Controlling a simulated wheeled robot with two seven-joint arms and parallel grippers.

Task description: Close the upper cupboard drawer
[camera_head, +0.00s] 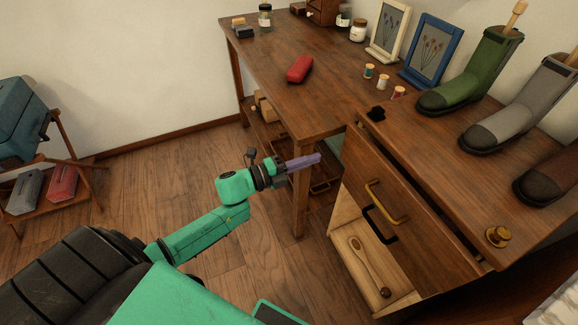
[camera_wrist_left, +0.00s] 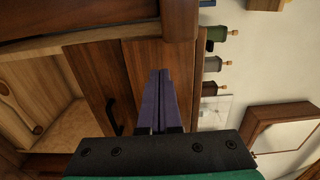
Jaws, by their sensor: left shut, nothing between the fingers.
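The cupboard's upper drawer (camera_head: 366,168) has a dark wood front with a brass handle (camera_head: 387,200). A dark gap behind its front shows in the head view, so it stands a little out. A black handle (camera_head: 376,228) sits just below the brass one, and also shows in the left wrist view (camera_wrist_left: 114,118). My left gripper (camera_head: 318,158), with purple fingers, is shut and empty. It is left of the drawer front and apart from it in the head view. The fingers (camera_wrist_left: 158,85) also show in the left wrist view. My right gripper is out of view.
A pale wooden compartment (camera_head: 347,215) below is open, with a wooden spoon (camera_head: 360,258) inside. Boots (camera_head: 478,75) and a brass knob-like object (camera_head: 497,236) stand on the cupboard. A table (camera_head: 320,105) is behind my gripper.

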